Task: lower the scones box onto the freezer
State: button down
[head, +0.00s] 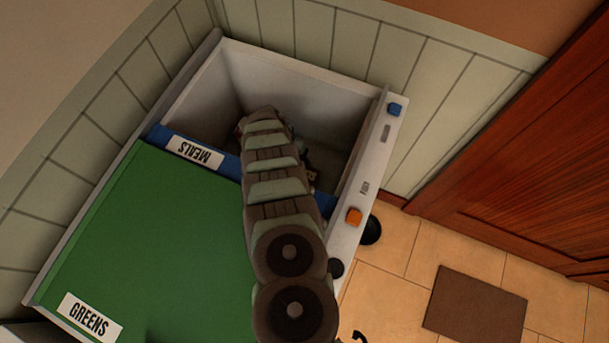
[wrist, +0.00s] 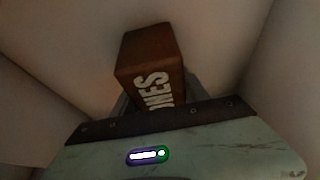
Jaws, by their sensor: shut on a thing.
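The scones box (wrist: 148,52) is a brown box with white lettering ending in "ONES", seen in the wrist view. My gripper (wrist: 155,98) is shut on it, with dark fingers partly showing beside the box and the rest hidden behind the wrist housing. Pale freezer walls surround the box in that view; I cannot tell whether it touches the floor. In the head view, the white freezer (head: 373,155) has an open compartment at the top, and my arm reaches down into it. The arm hides the gripper and most or all of the box there.
A green lid (head: 150,230) labelled "GREENS" covers the lower left of the freezer. Blue (head: 395,109) and orange (head: 354,216) knobs sit on the freezer's edge. A brown mat (head: 475,304) lies on the tiled floor.

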jog(key=shift+f, duration=0.15)
jog(key=shift+c, duration=2.4)
grip_release()
jog(key=p+v, duration=0.4)
jog(key=v, duration=0.6)
jog(key=shift+a+r, duration=0.1)
jog(key=shift+r, duration=0.3)
jog(key=shift+w, duration=0.1)
